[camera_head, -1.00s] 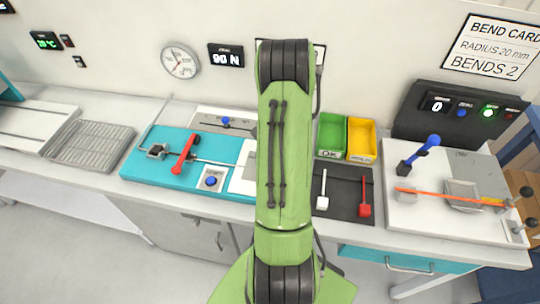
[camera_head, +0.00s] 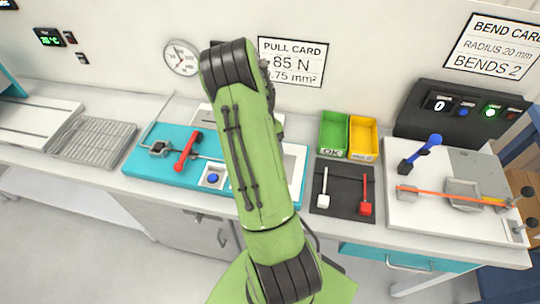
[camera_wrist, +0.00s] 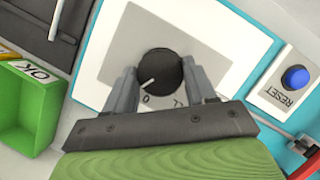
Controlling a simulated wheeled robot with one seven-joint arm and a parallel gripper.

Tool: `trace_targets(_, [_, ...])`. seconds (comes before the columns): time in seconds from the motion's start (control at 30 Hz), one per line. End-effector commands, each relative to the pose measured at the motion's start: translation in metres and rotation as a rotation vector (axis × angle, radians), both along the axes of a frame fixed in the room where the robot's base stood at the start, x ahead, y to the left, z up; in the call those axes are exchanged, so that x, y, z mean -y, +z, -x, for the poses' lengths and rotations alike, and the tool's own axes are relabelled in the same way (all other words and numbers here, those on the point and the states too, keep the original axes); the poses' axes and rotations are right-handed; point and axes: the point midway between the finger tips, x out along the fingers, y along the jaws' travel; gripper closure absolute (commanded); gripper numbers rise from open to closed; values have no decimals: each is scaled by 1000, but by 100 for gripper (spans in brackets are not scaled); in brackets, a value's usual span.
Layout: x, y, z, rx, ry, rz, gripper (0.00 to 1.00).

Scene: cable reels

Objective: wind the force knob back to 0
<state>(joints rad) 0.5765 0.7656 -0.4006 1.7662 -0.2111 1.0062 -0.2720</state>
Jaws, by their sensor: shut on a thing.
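In the wrist view the round black force knob (camera_wrist: 160,72) stands on a pale panel. Its white pointer line slants toward the lower left, near the printed 0 (camera_wrist: 145,98) but seemingly not straight at it. My gripper (camera_wrist: 160,82) is shut on the knob, with one grey finger on each side. More printing beside the 0 is too partial to read. In the head view my green arm hides the knob, my gripper and the force display.
A RESET button (camera_wrist: 296,78) and a green OK bin (camera_wrist: 30,105) flank the panel. In the head view a red lever (camera_head: 187,150) stands left of my arm on the teal rig (camera_head: 145,178). A pull card (camera_head: 292,62) reads 85 N.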

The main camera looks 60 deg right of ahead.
Motion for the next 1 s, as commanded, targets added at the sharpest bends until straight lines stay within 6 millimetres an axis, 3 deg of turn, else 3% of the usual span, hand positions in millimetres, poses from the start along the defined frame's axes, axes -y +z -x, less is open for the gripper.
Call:
trace_targets(0.5, [-3, 0, -1, 0, 403, -1, 75])
trace_targets(1.0, [-4, 0, -1, 1, 525, -3, 75])
